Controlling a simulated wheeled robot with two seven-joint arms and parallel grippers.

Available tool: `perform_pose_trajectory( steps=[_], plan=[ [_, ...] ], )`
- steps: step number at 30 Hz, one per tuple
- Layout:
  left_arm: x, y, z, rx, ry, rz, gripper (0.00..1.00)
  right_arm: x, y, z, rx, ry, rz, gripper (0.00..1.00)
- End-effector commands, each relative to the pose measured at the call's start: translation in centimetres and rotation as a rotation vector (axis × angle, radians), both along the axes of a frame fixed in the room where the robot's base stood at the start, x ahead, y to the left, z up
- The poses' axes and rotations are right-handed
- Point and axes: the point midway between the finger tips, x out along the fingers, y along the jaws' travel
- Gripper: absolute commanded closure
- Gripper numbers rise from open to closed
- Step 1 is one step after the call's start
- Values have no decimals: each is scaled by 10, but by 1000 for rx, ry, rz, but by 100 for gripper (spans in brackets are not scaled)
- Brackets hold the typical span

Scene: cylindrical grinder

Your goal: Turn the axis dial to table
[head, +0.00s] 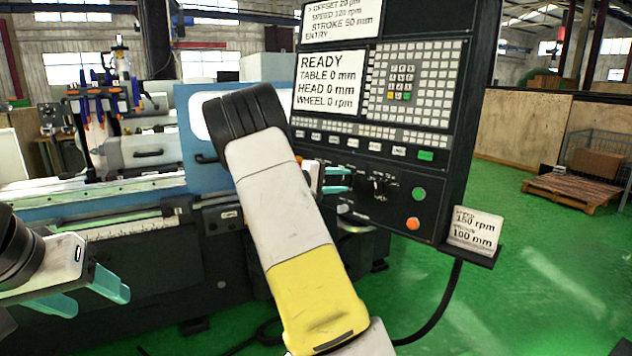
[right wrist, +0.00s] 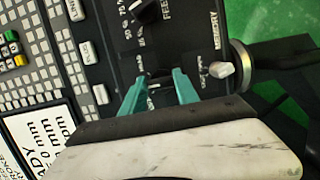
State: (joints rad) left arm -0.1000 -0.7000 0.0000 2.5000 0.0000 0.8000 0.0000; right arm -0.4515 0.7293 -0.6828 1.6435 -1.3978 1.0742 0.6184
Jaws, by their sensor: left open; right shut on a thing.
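The control panel (head: 365,115) stands right of centre in the head view, its lower part carrying dials and buttons. My right gripper (head: 338,180) is at its lower left, partly hidden by my right arm. In the right wrist view its teal fingers (right wrist: 160,82) are shut on a small dark dial, which I take as the axis dial (right wrist: 156,74). The dial is mostly hidden, and I cannot read where it points. My left gripper (head: 90,290) is open and empty at the lower left, away from the panel.
The screen (head: 330,82) reads READY, TABLE 0 mm, HEAD 0 mm, WHEEL 0 rpm. Other knobs (head: 378,186), a green button (head: 418,194) and an orange button (head: 413,224) are close by. A card (head: 474,231) sits at the panel's lower right. The grinder (head: 130,210) is behind.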

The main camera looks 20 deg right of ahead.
Motion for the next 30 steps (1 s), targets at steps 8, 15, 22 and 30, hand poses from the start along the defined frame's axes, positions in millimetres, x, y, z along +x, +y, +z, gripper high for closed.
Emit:
perform_pose_trajectory(
  steps=[8,15,22,30],
  plan=[
    [0,0,0,0,0,0,41,-1,0,-1,1,2,-1,50],
    [0,0,0,0,0,0,41,0,0,0,0,2,-1,41],
    [0,0,0,0,0,0,41,-1,10,1,0,2,2,41],
    [0,0,0,0,0,0,41,-10,54,9,1,1,4,41]
  ],
)
